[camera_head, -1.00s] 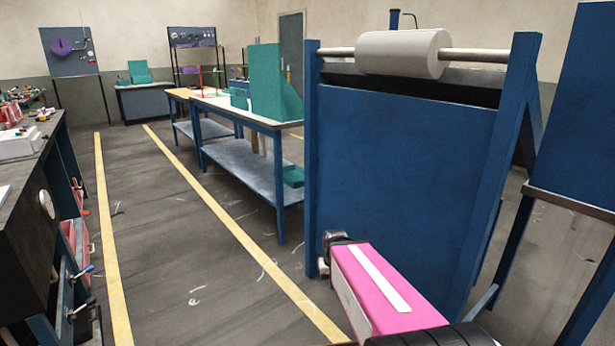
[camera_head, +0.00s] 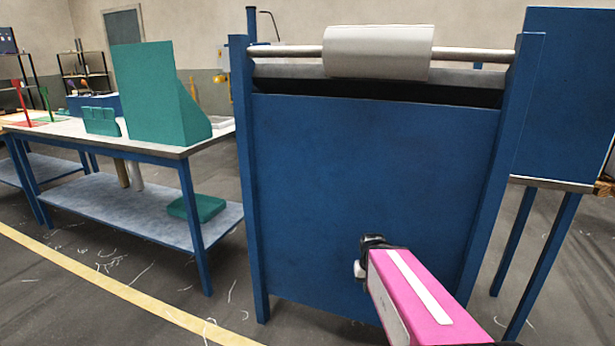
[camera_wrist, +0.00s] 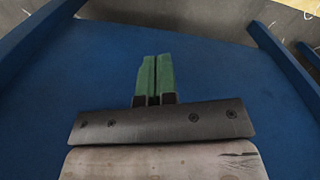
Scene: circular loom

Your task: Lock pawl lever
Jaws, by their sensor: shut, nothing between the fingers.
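My gripper (camera_wrist: 153,79) shows in the wrist view with its two green fingers side by side, shut and empty. Behind the fingers is a plain blue panel (camera_wrist: 210,65). In the head view my pink arm covers the gripper's fingers, and the arm points at the lower part of a blue framed stand (camera_head: 370,180). No pawl lever can be made out in either view. I cannot tell whether the fingers touch the panel.
A white roll (camera_head: 378,52) lies on a bar across the stand's top. A blue workbench (camera_head: 215,132) with teal fixtures (camera_head: 150,95) stands at left. A blue cabinet (camera_head: 570,90) on legs stands at right. Floor at lower left is clear, with a yellow line (camera_head: 120,290).

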